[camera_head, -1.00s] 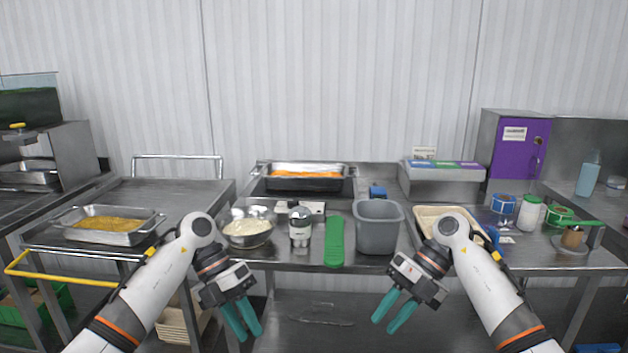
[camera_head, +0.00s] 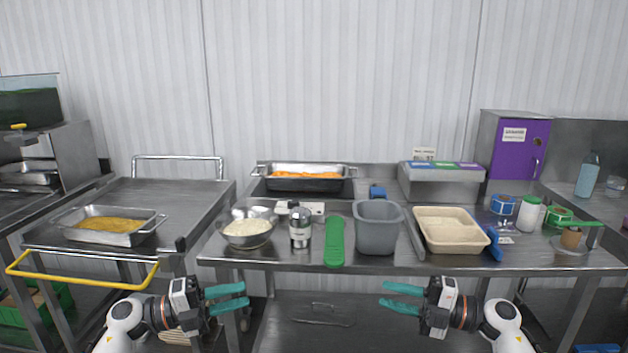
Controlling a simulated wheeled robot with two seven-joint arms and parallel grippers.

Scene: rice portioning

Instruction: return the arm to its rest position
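My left gripper (camera_head: 228,298) is low in front of the table, with its teal fingers pointing right and a gap between them. My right gripper (camera_head: 400,295) mirrors it, with its teal fingers pointing left, apart and empty. Both are below the front edge of the table (camera_head: 300,264) and touch nothing. A metal bowl of rice (camera_head: 247,232), a silver-and-black tool (camera_head: 300,227), a green long-handled utensil (camera_head: 334,242), a grey bin (camera_head: 377,228) and a beige compartment tray (camera_head: 450,232) stand on the table.
A yellow-railed cart (camera_head: 85,282) with a metal pan (camera_head: 106,226) stands at left. A pan of orange food (camera_head: 304,176), a scale-like box (camera_head: 443,182) and a purple cabinet (camera_head: 515,146) are at the back. Jars stand at right. The space between the grippers is clear.

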